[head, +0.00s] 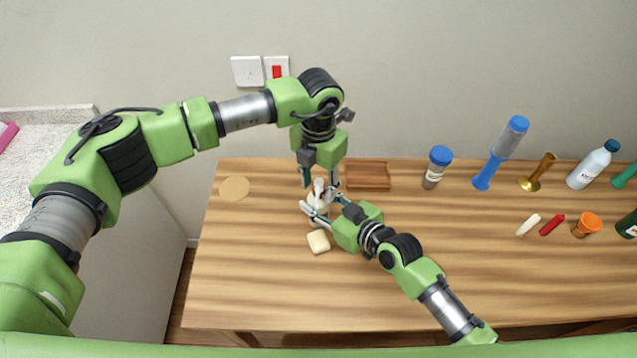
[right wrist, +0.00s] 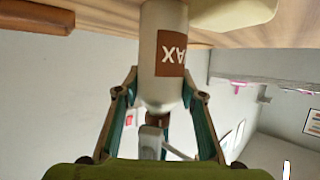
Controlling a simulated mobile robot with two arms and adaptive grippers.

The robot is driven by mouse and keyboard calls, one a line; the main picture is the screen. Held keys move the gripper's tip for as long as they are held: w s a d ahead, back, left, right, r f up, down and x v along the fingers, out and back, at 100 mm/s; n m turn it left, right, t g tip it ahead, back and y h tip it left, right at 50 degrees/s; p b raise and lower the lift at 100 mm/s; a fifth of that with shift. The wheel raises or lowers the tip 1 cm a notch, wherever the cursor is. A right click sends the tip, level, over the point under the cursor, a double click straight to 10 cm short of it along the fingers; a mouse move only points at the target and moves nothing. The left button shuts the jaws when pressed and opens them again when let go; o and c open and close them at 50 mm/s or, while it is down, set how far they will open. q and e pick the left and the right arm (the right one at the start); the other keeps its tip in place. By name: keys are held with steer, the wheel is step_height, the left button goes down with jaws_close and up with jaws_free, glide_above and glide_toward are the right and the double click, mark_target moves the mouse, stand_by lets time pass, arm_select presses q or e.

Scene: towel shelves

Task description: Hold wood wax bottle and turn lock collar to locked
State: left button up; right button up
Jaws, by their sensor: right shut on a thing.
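The wood wax bottle (head: 316,202) stands upright on the wooden table, pale with a brown label; its label reads WAX upside down in the right wrist view (right wrist: 172,52). A brown collar (right wrist: 155,122) and a grey head piece (right wrist: 152,141) sit at its neck end. My right gripper (head: 320,206) is shut on the bottle's body, with a finger on each side in the wrist view (right wrist: 160,88). My left gripper (head: 319,184) points down from above, fingers apart on either side of the bottle's top. Whether it touches the collar is hidden, as is the collar's setting.
A cream block (head: 319,242) lies just in front of the bottle. A wooden tray (head: 368,186) sits behind to the right, a round tan disc (head: 234,188) to the left. A blue-capped jar (head: 437,172) and several other items stand farther right. The front of the table is clear.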

arm_select(q)
step_height(320, 180, up, 12)
stand_by(0.6)
